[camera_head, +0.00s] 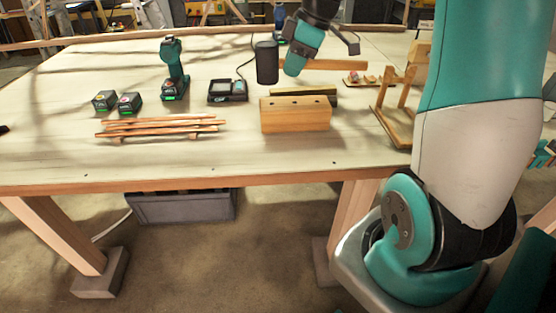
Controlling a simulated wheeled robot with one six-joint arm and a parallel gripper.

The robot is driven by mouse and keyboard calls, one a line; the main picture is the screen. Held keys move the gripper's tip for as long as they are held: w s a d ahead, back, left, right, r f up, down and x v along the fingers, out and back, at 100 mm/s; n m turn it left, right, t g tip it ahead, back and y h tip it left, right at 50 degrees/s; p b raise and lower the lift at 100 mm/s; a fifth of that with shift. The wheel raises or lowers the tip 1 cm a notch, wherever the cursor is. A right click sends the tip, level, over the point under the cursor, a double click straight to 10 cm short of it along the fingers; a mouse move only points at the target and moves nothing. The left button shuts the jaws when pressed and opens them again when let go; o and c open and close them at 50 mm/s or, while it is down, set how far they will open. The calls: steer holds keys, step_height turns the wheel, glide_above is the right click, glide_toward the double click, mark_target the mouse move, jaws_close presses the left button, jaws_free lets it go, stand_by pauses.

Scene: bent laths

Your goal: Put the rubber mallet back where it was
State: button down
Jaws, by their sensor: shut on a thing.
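The rubber mallet has a black cylindrical head (267,63) standing upright in the picture and a pale wooden handle (345,65) running level to the right. It is over the back middle of the table. My gripper (293,69) reaches down from above across the handle, just right of the head, and is shut on it. The fingertips are hidden behind the teal part of my arm. I cannot tell how far the mallet is above the tabletop.
A wooden block with holes (295,116) and a dark strip (318,97) are in front of the mallet. A charger (228,91), a drill (173,72), batteries (130,103) and stacked laths (160,127) are left. A wooden stand (396,120) is right. The table's (250,160) front strip is clear.

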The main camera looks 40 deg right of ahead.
steer(key=shift+s+d+r+n, duration=0.4)
steer(key=shift+s+d+r, duration=0.05)
steer(key=shift+s+d, duration=0.1)
steer(key=shift+s, duration=0.25)
step_height(320, 180, down, 19)
steer(key=shift+f, duration=0.15)
steer(key=shift+f+b, duration=0.2)
steer(key=shift+b, duration=0.15)
steer(key=c, duration=1.1)
jaws_free()
steer(key=shift+o, duration=0.2)
steer(key=shift+r, duration=0.15)
